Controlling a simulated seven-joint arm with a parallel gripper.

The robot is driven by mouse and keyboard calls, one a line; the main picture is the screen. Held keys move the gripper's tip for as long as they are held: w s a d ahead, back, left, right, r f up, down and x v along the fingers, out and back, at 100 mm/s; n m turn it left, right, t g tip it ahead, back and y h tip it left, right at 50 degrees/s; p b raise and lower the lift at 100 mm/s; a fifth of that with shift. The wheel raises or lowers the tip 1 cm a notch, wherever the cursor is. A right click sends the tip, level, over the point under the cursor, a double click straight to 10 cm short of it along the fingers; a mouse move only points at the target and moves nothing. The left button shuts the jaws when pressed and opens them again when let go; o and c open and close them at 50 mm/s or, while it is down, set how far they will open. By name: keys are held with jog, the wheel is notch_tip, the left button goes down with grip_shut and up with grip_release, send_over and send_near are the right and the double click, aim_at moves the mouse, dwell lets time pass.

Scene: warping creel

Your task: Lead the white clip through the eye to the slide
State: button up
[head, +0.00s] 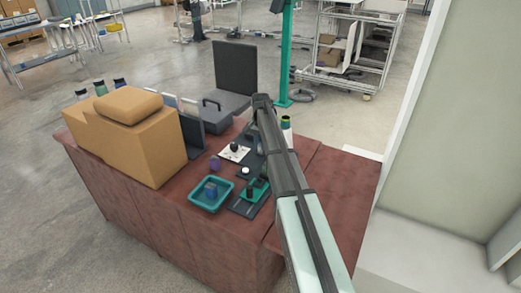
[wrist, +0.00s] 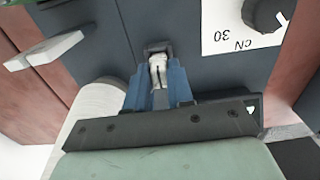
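In the wrist view, my gripper (wrist: 159,88) has its two blue fingers closed on the sides of a small white piece, which looks like the white clip (wrist: 157,66). The clip's far end is at a small dark square loop, which looks like the eye (wrist: 158,46). I cannot tell whether the clip's tip is inside the loop or just in front of it. A pale bar-shaped piece (wrist: 45,51) stands at the left; I cannot tell whether it is the slide. In the head view my arm hides the gripper and clip.
A white card marked "CN 30" (wrist: 240,28) with a dark knob (wrist: 264,14) lies at right in the wrist view. In the head view, a teal tray (head: 225,206), a cardboard box (head: 135,145) and a dark case (head: 228,98) are on the red-brown table (head: 340,180).

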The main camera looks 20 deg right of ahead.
grip_shut()
jog(key=shift+r, duration=0.65)
dwell(0.4)
jog(key=shift+r, duration=1.35)
jog(key=shift+r, duration=1.5)
jog(key=shift+r, duration=0.15)
jog(key=shift+r, duration=0.85)
